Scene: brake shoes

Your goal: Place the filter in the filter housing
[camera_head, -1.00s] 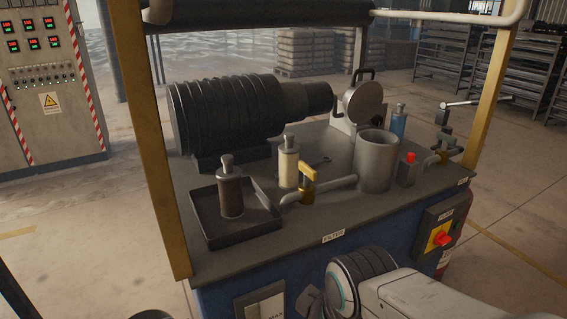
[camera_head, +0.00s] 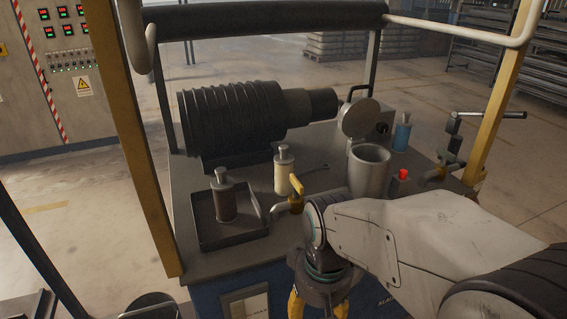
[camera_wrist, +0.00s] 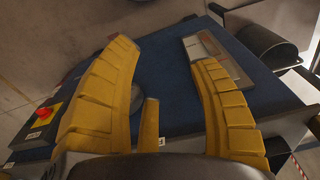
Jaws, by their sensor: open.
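A cream filter cylinder (camera_head: 284,174) with a grey knob stands upright on the dark bench top. A brown filter cylinder (camera_head: 224,201) with a similar knob stands in a black tray to its left. The filter housing (camera_head: 370,170), a grey open-topped cylinder, stands to the right with its round lid (camera_head: 359,118) raised behind it. My gripper (camera_head: 319,307) hangs over the bench's front side, pointing down, its fingertips cut off by the frame. In the wrist view my gripper (camera_wrist: 162,58) has its yellow fingers spread, nothing between them, facing the blue cabinet front.
The black tray (camera_head: 205,242) sits at the bench's left front. A yellow-handled valve (camera_head: 296,190) on a pipe stands near the housing. A red button (camera_head: 403,174), a blue bottle (camera_head: 401,137) and a vice (camera_head: 445,160) are on the right. Yellow posts (camera_head: 150,185) flank the bench.

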